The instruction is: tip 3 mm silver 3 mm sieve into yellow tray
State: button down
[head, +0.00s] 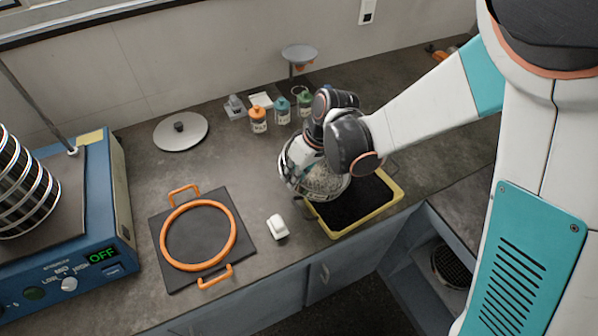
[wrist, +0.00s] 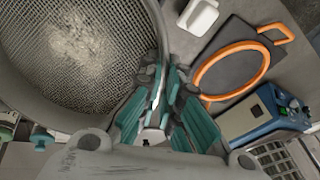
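The silver sieve (head: 322,180) is held by my gripper over the left part of the yellow tray (head: 395,196). In the head view the sieve is partly hidden by my gripper and appears tilted. In the wrist view the sieve (wrist: 85,60) fills the upper left, with its mesh and a pale patch of material on it. My gripper (wrist: 158,98) is shut on the sieve's rim. The tray has a dark inside and stands near the counter's front edge; no grains can be made out in its visible part.
A blue shaker (head: 118,215) reading OFF stands at left with a sieve stack (head: 22,190). A black plate with an orange ring (head: 233,240) and a white block (head: 277,227) lie left of the tray. A round lid (head: 180,136) and several bottles (head: 258,120) stand behind.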

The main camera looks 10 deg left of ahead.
jog(key=shift+f, duration=0.1)
jog(key=f+h+b, duration=0.1)
jog(key=a+f+h+b, duration=0.1)
jog(key=f+h, duration=0.1)
jog(key=shift+f, duration=0.1)
jog(key=shift+f+h+b, duration=0.35)
jog(key=shift+f+h, duration=0.1)
jog(key=shift+h, duration=0.25)
jog(key=shift+d, duration=0.1)
